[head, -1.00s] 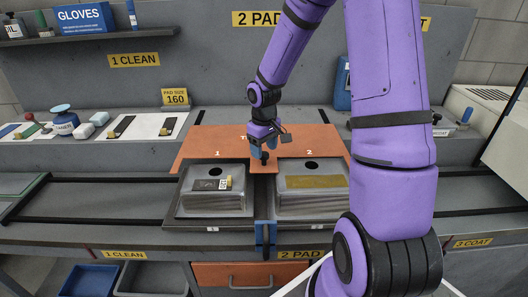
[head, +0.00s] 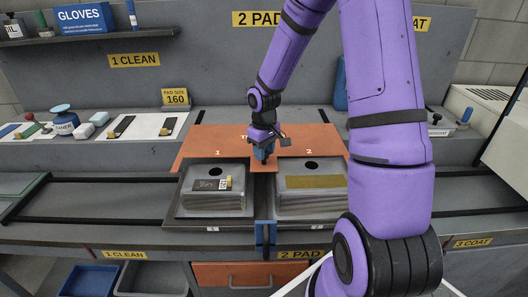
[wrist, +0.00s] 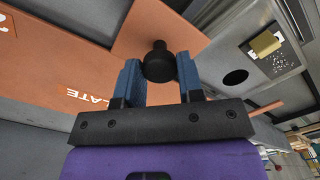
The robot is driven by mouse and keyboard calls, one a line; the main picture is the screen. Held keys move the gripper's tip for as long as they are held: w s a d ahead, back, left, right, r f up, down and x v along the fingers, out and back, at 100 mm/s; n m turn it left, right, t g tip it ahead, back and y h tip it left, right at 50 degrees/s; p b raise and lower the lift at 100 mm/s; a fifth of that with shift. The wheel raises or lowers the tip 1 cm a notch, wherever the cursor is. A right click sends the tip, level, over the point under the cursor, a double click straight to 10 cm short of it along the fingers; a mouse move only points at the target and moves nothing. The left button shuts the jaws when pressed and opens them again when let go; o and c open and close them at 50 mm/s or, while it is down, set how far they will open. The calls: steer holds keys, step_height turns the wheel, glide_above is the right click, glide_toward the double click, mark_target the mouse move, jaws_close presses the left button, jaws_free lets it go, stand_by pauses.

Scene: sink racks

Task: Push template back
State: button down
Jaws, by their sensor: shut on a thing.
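The template (head: 200,136) is a flat orange board lying across the back of station 2, marked 1 and 2. A tongue of it reaches forward between two grey blocks. It also shows in the wrist view (wrist: 35,72) with part of its lettering. A black round knob (wrist: 158,62) stands on this tongue. My gripper (head: 264,156) points down over the tongue. In the wrist view, its blue fingers (wrist: 158,75) are shut on the knob, one on each side.
The left grey block (head: 208,201) bears a dark label; the right block (head: 310,203) bears a gold strip. Both sit in front of the template, close to my gripper. A blue bracket (head: 265,235) is at the front edge. Dark rails (head: 90,220) run sideways. My arm hides some of the right side.

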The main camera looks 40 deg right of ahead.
steer(key=w+d, duration=0.3)
steer(key=w, duration=0.2)
steer(key=w+d, duration=0.4)
steer(key=w, duration=0.2)
steer(key=w+d, duration=0.4)
steer(key=w, duration=0.2)
steer(key=shift+d, duration=0.1)
steer(key=shift+d+r, duration=0.1)
steer(key=c, duration=0.7)
jaws_free()
steer(key=shift+w, duration=0.1)
steer(key=shift+c, duration=0.2)
step_height(320, 180, up, 11)
